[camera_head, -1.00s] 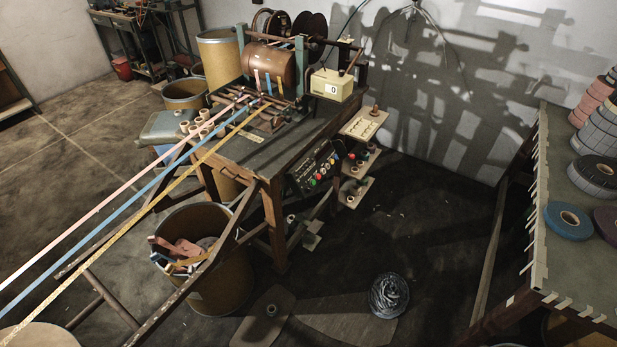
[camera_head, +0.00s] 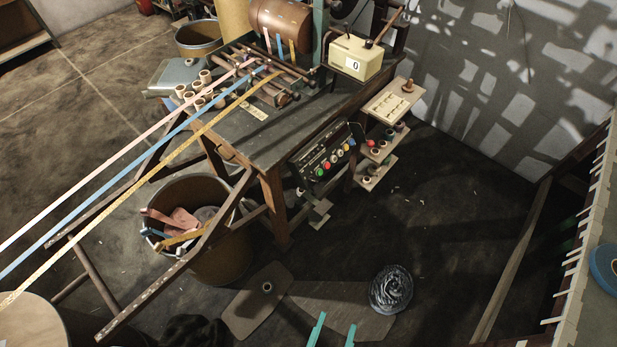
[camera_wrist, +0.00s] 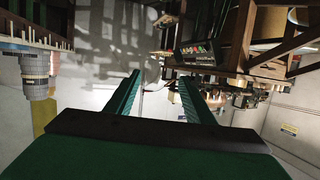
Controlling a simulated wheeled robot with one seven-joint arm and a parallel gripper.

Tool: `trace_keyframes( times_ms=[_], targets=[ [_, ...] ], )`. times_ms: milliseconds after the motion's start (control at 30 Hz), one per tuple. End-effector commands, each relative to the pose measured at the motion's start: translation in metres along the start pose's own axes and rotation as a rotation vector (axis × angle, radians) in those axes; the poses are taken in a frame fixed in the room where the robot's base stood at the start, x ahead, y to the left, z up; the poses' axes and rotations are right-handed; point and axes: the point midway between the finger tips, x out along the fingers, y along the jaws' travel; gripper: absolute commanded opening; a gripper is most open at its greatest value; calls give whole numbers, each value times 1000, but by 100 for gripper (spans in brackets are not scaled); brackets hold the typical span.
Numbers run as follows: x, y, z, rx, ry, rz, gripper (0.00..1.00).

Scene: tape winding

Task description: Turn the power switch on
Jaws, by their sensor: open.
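The control panel (camera_head: 326,160) is a dark box on the front of the winding table, with several coloured buttons and knobs. It also shows, small and upside down, in the wrist view (camera_wrist: 194,53). I cannot tell which control is the power switch. My gripper shows as two teal fingers (camera_head: 333,334) at the bottom edge of the head view, low and well short of the panel. In the wrist view the same fingers (camera_wrist: 160,98) stand apart with nothing between them. My gripper is open and empty.
The winding table (camera_head: 285,125) carries tapes, rollers and a cream counter box (camera_head: 356,60). A bin (camera_head: 222,255) stands under its frame. Small shelves (camera_head: 375,170) stick out right of the panel. A dark coil (camera_head: 391,290) lies on the floor. Another table edge (camera_head: 585,230) is at right.

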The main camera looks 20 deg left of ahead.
Motion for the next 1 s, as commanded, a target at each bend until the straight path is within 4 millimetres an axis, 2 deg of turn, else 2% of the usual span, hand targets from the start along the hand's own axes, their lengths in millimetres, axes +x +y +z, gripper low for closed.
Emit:
trace_keyframes(
  times_ms=[133, 300, 500, 633, 767, 867, 1000],
  targets=[
    [46, 14, 44, 38, -72, -2, 48],
    [106, 20, 90, 100, -170, -38, 48],
    [180, 14, 123, 189, -272, -118, 48],
    [228, 3, 129, 256, -323, -190, 48],
    [274, -17, 122, 322, -360, -289, 48],
    [307, -36, 108, 373, -377, -382, 48],
    [346, -69, 76, 437, -383, -531, 48]
  ],
)
